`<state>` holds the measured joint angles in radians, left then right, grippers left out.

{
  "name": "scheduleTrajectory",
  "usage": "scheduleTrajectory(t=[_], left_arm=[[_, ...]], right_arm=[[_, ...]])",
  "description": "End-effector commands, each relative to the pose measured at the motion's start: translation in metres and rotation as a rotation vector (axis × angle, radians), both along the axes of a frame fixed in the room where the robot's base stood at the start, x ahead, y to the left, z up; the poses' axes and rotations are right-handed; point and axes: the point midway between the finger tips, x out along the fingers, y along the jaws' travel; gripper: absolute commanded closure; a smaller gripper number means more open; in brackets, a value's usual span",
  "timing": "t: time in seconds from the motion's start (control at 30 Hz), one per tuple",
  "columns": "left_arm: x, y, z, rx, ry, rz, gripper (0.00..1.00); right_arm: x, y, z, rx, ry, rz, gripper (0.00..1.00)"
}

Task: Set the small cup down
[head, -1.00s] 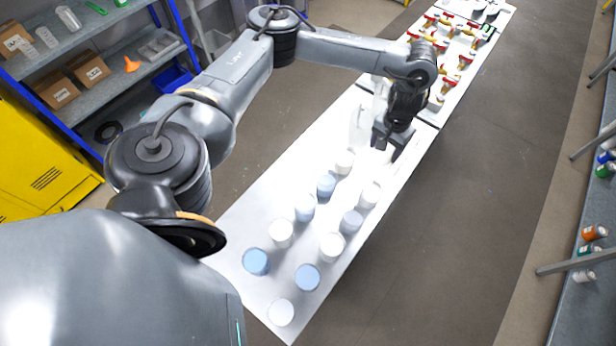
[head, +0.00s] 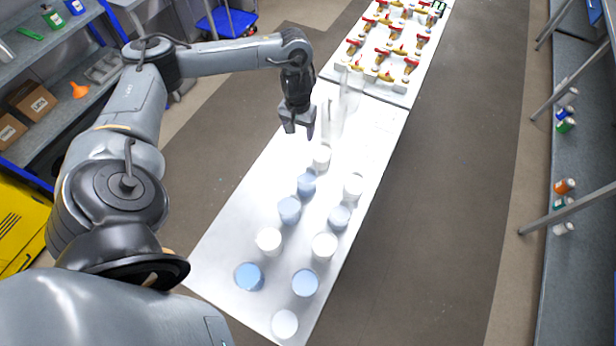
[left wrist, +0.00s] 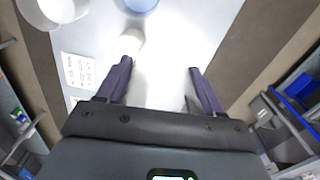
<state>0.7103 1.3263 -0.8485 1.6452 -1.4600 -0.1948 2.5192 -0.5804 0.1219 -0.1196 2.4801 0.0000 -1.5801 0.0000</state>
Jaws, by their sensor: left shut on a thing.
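My left gripper (head: 298,132) points down above the left edge of the white table, to the left of the tall clear vessels. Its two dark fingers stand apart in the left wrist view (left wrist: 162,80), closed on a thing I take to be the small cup. The cup's outline is lost against the bright tabletop, so its tilt and its gap to the table cannot be told. A small white cup-like thing (left wrist: 131,42) shows beyond the left fingertip in the left wrist view. My right gripper is not in view.
The white table (head: 238,215) carries several white and blue-topped containers (head: 289,210) in its near half. Clear vessels (head: 350,92) stand near its far end. Beyond is a table of red-handled valves (head: 384,42). The near left strip of tabletop is bare.

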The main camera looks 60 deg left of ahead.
Motion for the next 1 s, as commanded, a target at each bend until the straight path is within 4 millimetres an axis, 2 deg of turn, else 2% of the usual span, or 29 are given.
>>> scheduleTrajectory(t=[0.3, 0.37, 0.53, 0.7, 1.0], left_arm=[[-0.003, -0.002, -0.071, -0.004, 0.007, 0.001, 0.67], [-0.003, -0.001, -0.077, -0.003, 0.007, 0.002, 0.67], [-0.002, -0.001, -0.111, -0.003, 0.005, 0.002, 0.67], [-0.001, 0.0, -0.13, -0.002, 0.002, 0.001, 0.67], [-0.002, -0.001, -0.148, -0.001, 0.003, 0.0, 0.67]], right_arm=[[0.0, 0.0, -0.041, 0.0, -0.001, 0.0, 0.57], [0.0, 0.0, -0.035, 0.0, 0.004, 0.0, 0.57], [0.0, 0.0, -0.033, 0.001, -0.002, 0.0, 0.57], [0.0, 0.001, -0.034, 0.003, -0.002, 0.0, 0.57], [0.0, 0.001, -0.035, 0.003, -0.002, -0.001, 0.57]])
